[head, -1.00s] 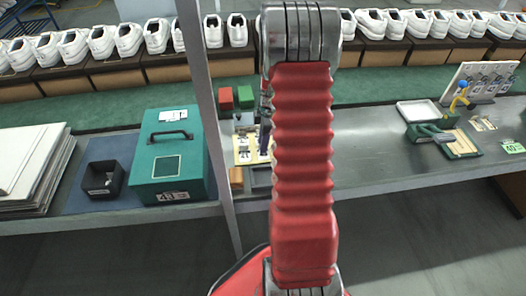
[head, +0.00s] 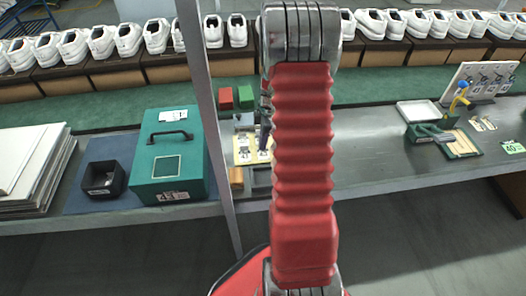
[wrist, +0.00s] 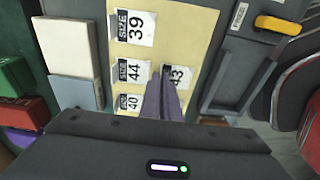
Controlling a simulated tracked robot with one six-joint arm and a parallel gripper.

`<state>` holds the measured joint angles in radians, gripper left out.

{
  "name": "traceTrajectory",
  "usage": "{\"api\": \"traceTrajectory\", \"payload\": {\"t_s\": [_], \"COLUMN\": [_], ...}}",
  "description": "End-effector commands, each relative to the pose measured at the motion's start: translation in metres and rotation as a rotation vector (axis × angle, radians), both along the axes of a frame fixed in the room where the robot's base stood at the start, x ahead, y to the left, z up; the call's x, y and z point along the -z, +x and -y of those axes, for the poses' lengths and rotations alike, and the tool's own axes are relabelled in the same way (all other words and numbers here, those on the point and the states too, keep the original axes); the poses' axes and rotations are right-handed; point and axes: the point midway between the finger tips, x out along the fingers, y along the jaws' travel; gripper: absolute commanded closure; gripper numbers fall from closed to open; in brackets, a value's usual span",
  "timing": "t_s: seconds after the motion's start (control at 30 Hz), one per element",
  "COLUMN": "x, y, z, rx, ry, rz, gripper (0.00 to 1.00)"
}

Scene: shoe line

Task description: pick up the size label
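Several white size labels with black print lie on a pale yellow board (wrist: 142,49) in the wrist view. They are the 39 label (wrist: 134,27), the 44 label (wrist: 133,72), the 40 label (wrist: 128,103) and the 43 label (wrist: 178,75). My gripper (wrist: 164,75) points down at the board, its two slim fingers together at the left edge of the 43 label and partly covering it. I see no label between the fingers; whether they touch the board is unclear. In the head view the board (head: 242,156) shows left of my red arm, which hides most of the gripper.
A grey tray (wrist: 228,75) and a yellow-orange object (wrist: 278,25) lie right of the board in the wrist view. Red and green blocks (head: 246,96) stand behind it in the head view. A teal box (head: 168,160) and a post (head: 205,100) are to the left.

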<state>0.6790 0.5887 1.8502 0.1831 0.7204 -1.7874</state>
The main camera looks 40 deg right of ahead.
Motion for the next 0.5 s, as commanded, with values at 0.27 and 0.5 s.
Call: {"api": "traceTrajectory", "payload": {"t_s": [0.27,0.5], "x": [-0.003,-0.030], "y": [0.000,0.001], "z": [0.000,0.000], "rx": [0.000,-0.001], "ry": [-0.001,-0.002], "rz": [0.001,0.003], "gripper": [1.00,1.00]}}
